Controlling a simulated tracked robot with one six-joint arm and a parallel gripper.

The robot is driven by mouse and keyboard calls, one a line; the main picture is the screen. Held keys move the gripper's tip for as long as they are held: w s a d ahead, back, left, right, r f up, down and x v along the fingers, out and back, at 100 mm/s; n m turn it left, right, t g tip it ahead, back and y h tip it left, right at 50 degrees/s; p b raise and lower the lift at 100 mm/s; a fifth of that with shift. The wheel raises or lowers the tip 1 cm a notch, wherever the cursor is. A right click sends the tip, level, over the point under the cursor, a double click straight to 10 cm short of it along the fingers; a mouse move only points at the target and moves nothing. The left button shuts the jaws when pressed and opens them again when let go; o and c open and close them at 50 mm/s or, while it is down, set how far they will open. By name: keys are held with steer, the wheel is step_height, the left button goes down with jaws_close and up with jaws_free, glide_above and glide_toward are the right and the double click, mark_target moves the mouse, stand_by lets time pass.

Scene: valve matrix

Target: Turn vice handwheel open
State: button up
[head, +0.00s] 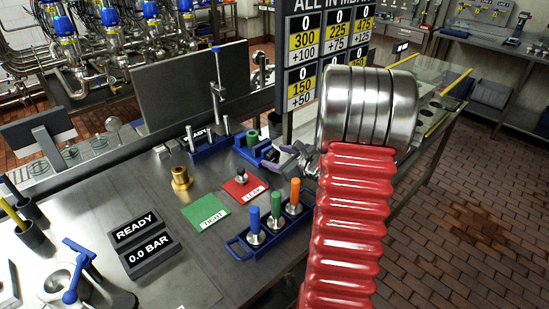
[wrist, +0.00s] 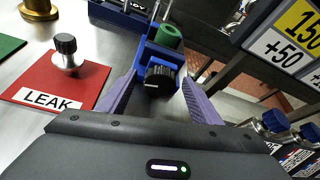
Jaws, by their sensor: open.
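The small blue vice (wrist: 153,54) holds a green cylinder (wrist: 168,37), and it also shows in the head view (head: 247,155). Its black ribbed handwheel (wrist: 159,78), with a white mark on its face, points toward my wrist. My gripper (wrist: 158,76) is open, with one purple finger on each side of the handwheel. A gap shows between each finger and the wheel; I cannot tell the exact depth. In the head view, my gripper (head: 285,155) is beside the vice, and my red arm sleeve and metal wrist hide part of it.
A red LEAK card (head: 245,188) with a small black-knobbed metal piece lies near the vice. A green TIGHT card (head: 206,215), a brass fitting (head: 180,178) and a blue rack (head: 268,236) of colored-handled tools are nearby.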

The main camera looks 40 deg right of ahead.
steer(key=shift+w+f, duration=0.1)
steer(key=shift+w, duration=0.15)
steer(key=shift+c, duration=0.4)
steer(key=c, duration=1)
steer(key=shift+o, duration=0.2)
steer(key=shift+a+n, duration=0.1)
steer(key=shift+n, duration=0.2)
steer(key=shift+a+f+n+h, duration=0.1)
steer(key=shift+n+h, duration=0.5)
steer(key=shift+n, duration=0.1)
